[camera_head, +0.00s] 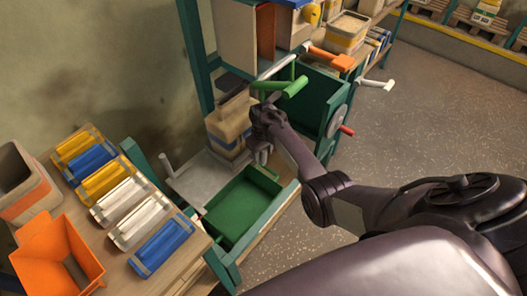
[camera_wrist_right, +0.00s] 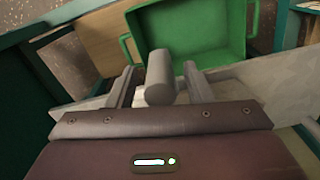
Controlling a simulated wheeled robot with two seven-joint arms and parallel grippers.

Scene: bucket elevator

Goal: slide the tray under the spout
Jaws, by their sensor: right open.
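The green tray (camera_head: 236,208) sits low at the end of the wooden bench, beside a pale grey plate (camera_head: 190,182). The tray also shows in the right wrist view (camera_wrist_right: 190,35), just beyond the fingertips, with a loop handle on each side. My right gripper (camera_head: 262,156) is above the tray's far end, pointing down. In the right wrist view its two fingers (camera_wrist_right: 160,86) are apart, with a thick grey cylinder (camera_wrist_right: 159,80) between them. I cannot tell whether they touch it. Which part is the spout is unclear. My left gripper is out of view.
A dark green housing (camera_head: 318,98) with a wheel and red handle stands behind my right arm. A green-handled bar (camera_head: 282,86) is just above the gripper. An orange bin (camera_head: 58,255) and several coloured packs (camera_head: 100,180) lie on the left bench. Floor at right is open.

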